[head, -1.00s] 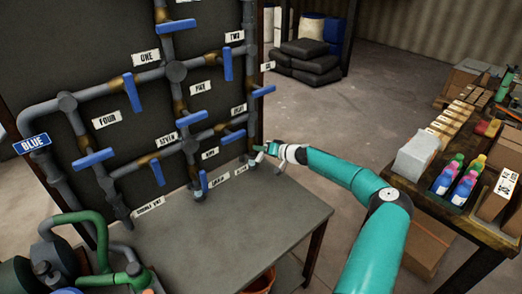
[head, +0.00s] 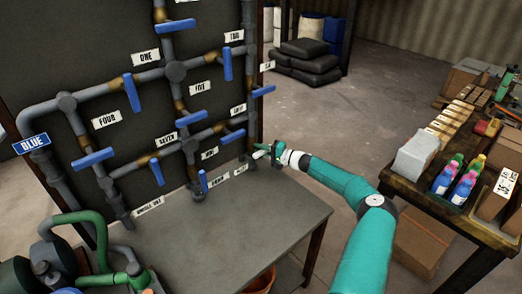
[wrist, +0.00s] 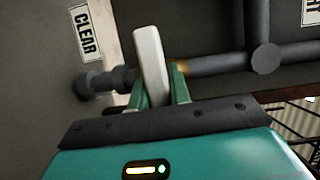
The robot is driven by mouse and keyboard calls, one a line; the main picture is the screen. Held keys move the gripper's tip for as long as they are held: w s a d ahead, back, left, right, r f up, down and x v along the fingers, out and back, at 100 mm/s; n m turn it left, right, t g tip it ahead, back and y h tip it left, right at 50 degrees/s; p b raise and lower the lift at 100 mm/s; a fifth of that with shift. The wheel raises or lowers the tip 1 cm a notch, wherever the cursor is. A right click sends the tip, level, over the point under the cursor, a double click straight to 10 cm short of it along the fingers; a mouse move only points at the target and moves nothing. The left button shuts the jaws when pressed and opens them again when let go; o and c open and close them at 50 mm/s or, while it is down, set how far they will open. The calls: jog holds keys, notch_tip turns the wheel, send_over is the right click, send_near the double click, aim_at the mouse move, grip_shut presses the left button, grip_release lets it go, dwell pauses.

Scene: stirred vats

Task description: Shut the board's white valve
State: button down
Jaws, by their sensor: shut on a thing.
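The white valve's lever (wrist: 150,62) stands between my gripper's green fingers (wrist: 160,88) in the wrist view, and the fingers are closed on it. In that view the lever lies roughly across its grey pipe (wrist: 215,64). In the head view, my gripper (head: 275,151) is at the lower right end of the pipe board (head: 115,55), low above the bench. A small white part of the lever (head: 260,154) shows at its left. The fingers hide much of the valve body.
Several blue levers, one of them near label ONE (head: 133,92), sit on the board's pipes. A CLEAR label (wrist: 85,32) is left of the white lever in the wrist view. The grey bench (head: 225,235) is mostly bare at right. A side table (head: 440,215) holds bottles and boxes.

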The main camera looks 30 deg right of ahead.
jog(key=shift+d+m, duration=0.15)
jog(key=shift+m, duration=0.15)
jog(key=c, duration=1.3)
grip_release()
jog(key=v, duration=1.3)
jog(key=shift+s+d, duration=0.2)
jog(key=shift+s, duration=0.1)
jog(key=shift+f, duration=0.2)
